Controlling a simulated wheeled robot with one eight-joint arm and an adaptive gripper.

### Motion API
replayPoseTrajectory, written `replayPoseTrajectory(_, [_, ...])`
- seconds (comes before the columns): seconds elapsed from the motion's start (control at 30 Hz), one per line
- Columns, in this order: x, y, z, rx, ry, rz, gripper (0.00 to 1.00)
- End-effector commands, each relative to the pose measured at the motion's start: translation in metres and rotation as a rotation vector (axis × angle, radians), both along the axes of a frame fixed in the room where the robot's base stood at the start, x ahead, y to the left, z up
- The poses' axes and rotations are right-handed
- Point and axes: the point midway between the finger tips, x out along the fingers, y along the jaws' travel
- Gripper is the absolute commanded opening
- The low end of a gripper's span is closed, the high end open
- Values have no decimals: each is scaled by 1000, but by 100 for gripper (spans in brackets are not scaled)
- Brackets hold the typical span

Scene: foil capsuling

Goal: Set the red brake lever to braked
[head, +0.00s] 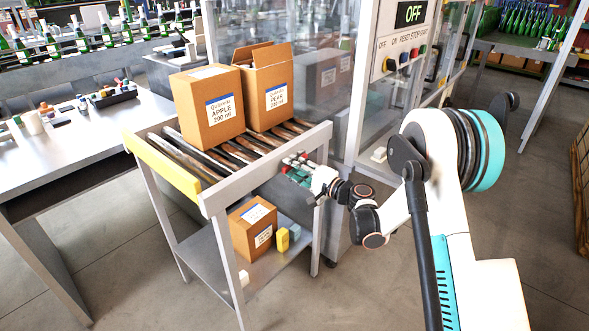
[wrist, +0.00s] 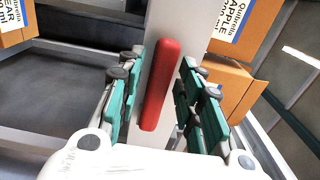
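The red brake lever (wrist: 160,88) shows in the wrist view as a long red bar, slightly tilted, in front of a pale grey frame member. My gripper (wrist: 163,70) has its green-padded fingers on either side of the lever, with a visible gap on the left and a narrower one on the right. It is open, and I cannot tell whether a finger touches the lever. In the head view my gripper (head: 297,171) is at the right side of the roller table (head: 222,202), below its rail. A little red shows there, but the lever is mostly hidden by the fingers.
Two cartons, apple (head: 210,106) and pear (head: 266,88), stand on the rollers. A smaller carton (head: 253,229) and a yellow block (head: 282,240) are on the lower shelf. A machine with an OFF display (head: 410,14) stands close behind. Floor is clear in front.

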Motion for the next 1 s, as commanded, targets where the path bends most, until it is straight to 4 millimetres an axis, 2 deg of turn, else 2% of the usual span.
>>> replayPoseTrajectory(0.03, [0,0,0,0,0,0,15])
replayPoseTrajectory(0.1, [0,0,0,0,0,0,0])
replayPoseTrajectory(0.57, [0,0,-5,-36,-46,1,0])
replayPoseTrajectory(1.0, [5,-4,-31,-249,-317,2,0])
